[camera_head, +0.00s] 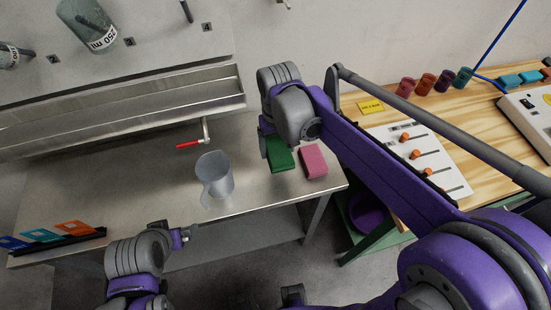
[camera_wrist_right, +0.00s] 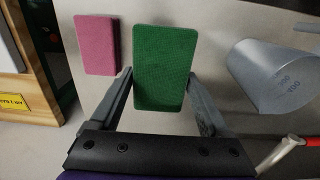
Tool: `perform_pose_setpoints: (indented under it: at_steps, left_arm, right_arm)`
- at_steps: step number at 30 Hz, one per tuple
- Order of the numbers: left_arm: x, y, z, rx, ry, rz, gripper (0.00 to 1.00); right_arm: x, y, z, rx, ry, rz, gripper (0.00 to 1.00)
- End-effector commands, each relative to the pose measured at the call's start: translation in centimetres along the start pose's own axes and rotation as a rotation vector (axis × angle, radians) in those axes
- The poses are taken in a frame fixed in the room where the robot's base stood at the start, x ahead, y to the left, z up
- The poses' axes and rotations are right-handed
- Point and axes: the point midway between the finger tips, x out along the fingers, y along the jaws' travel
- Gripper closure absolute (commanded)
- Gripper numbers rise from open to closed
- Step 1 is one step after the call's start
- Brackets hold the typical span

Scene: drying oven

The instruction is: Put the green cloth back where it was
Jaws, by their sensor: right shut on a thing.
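The green cloth (camera_head: 280,155) is a flat green block between the fingers of my right gripper (camera_head: 267,142). In the right wrist view the green cloth (camera_wrist_right: 165,65) fills the gap between the two fingertips of the right gripper (camera_wrist_right: 160,80), which is shut on it. Whether it touches the table or hangs just above it I cannot tell. A pink cloth (camera_head: 314,161) lies on the metal table to its right, apart from it. My left gripper (camera_head: 184,237) is low in front of the table's front edge; its finger opening is too small to judge.
A grey jug (camera_head: 214,178) stands on the metal table (camera_head: 130,180) left of the cloths. A red-handled lever (camera_head: 190,144) juts out behind it. Coloured cards (camera_head: 42,236) stand in a rack at far left. A wooden table (camera_head: 380,117) with a slider panel (camera_head: 420,160) is at right.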

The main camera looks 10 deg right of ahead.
Motion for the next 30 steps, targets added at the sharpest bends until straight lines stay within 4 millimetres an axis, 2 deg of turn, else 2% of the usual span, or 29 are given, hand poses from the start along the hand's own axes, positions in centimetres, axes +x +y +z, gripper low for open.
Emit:
perform_pose_setpoints:
  at_steps: [3, 10, 16, 19, 30]
  left_arm:
    - [0.2, 0.0, 0.2, 0.000, -0.002, 0.000, 0.00]
    - [0.4, 0.0, 0.3, 0.000, -0.003, 0.000, 0.00]
    - [0.6, 0.0, 0.6, 0.000, -0.004, 0.000, 0.00]
    - [0.6, 0.0, 0.6, 0.000, -0.004, 0.000, 0.00]
    - [0.9, 0.0, 0.8, 0.000, -0.007, 0.000, 0.00]
  right_arm:
    - [2.5, 0.0, 0.0, 0.000, 0.000, 0.000, 0.72]
    - [4.9, 0.0, 0.0, 0.000, 0.000, 0.000, 0.72]
    - [7.8, 0.0, 0.0, 0.000, 0.000, 0.000, 0.72]
    - [8.5, 0.0, 0.0, 0.000, 0.000, 0.000, 0.72]
    - [8.9, 0.0, 0.1, 0.000, 0.000, 0.000, 0.72]
